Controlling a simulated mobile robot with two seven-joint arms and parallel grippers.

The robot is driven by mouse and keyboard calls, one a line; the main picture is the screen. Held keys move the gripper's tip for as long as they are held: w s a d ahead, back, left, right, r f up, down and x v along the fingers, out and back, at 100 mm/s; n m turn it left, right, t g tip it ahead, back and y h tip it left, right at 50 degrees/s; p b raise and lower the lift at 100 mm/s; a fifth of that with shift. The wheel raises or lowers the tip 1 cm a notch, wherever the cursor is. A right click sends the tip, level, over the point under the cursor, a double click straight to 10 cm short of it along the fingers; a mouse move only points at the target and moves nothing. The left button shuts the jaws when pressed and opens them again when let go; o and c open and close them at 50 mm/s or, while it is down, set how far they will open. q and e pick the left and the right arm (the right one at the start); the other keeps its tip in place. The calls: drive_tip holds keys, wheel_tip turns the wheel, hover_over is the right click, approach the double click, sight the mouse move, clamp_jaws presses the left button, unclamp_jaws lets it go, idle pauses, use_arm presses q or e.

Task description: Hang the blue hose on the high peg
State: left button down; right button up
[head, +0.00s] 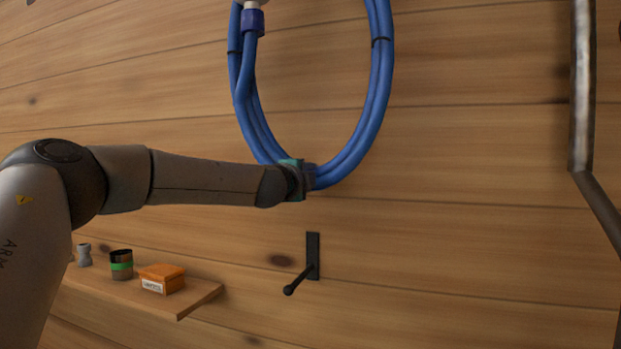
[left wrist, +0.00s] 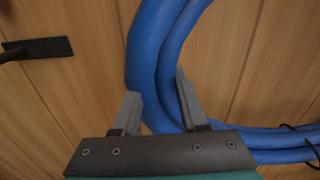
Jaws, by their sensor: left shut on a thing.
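The blue hose (head: 379,90) is coiled in a long upright loop against the wooden wall in the head view. Its top is cut off by the picture edge, so I cannot tell what it rests on there. My left gripper (head: 303,178) is shut on the bottom of the loop. In the left wrist view the hose (left wrist: 148,45) passes between the fingers of the left gripper (left wrist: 157,88). A black peg (head: 313,250) is on the wall below the loop, with nothing on it. No higher peg shows. My right gripper is out of view.
A wooden shelf (head: 202,297) at the lower left holds an orange box (head: 162,279), a dark can with a green band (head: 121,265) and a small grey piece (head: 84,255). A metal pipe (head: 582,90) runs down the right side. The wall between is clear.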

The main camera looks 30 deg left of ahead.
use_arm(q)
drive_tip(key=shift+r, duration=0.2)
drive_tip(key=shift+w+a+f+b, duration=0.1)
drive_tip(key=shift+w+f+b, duration=0.15)
drive_tip(key=shift+f+b, duration=0.45)
drive_tip(key=shift+w+f+b, duration=0.25)
drive_tip(key=shift+f+b, duration=0.35)
drive_tip(key=shift+f, duration=0.05)
drive_tip(key=shift+r, duration=0.1)
drive_tip(key=shift+c, duration=2)
unclamp_jaws()
drive_tip(key=shift+o, duration=0.6)
drive_tip(key=shift+f, duration=0.5)
drive_tip(key=shift+o, duration=1.4)
drive_tip(key=shift+r, duration=0.2)
